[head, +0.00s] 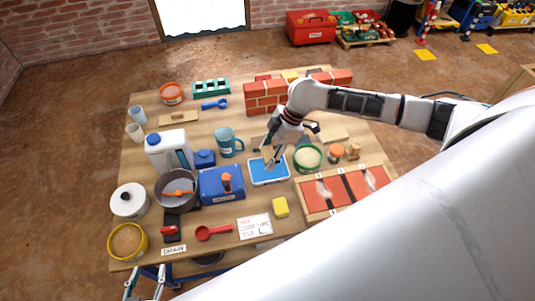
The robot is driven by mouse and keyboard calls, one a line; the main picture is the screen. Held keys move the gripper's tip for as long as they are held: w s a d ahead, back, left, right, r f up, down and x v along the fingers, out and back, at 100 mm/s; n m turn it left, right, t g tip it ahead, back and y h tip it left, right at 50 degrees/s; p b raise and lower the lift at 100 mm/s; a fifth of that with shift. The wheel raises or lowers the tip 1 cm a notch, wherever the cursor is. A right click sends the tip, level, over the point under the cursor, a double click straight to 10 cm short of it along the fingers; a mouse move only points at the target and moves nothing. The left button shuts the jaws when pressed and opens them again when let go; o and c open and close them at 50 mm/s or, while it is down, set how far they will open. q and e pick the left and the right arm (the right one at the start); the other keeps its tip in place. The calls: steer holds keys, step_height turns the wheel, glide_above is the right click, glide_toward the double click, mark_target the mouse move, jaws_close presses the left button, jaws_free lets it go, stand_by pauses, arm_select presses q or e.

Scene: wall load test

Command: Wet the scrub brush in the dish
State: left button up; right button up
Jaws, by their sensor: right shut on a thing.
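The brush is small and largely hidden by the fingers. Its lower end is over the dish's inside; I cannot tell whether it touches the bottom. My left gripper (144,284) is at the bottom left, off the table's front edge, its fingers apart and empty.
A teal mug (229,142) and a blue box (222,186) stand left of the dish. A green-rimmed bowl (307,158) is close on its right. A brick wall (266,97) stands behind. A yellow sponge (280,207) and red-panelled board (324,192) lie in front.

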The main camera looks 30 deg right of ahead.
step_height(320, 180, down, 5)
steer(key=b, duration=0.4)
steer(key=shift+s+f+b, duration=0.1)
steer(key=shift+b, duration=0.3)
steer(key=shift+f+b, duration=0.4)
steer(key=shift+b, duration=0.1)
steer(key=shift+r, duration=0.1)
arm_select(q)
steer(key=shift+y, duration=0.3)
steer(key=f, duration=0.3)
steer(key=a+f, duration=0.1)
steer(key=shift+w+f, duration=0.25)
steer(key=shift+f, duration=0.15)
steer(key=shift+s+f, duration=0.1)
steer(key=shift+s+d+f, duration=0.15)
steer(key=shift+s+f, duration=0.35)
steer(key=shift+s, duration=0.1)
arm_select(e)
steer(key=shift+f, duration=0.2)
steer(key=shift+f, duration=0.1)
arm_select(q)
steer(key=shift+w, duration=0.15)
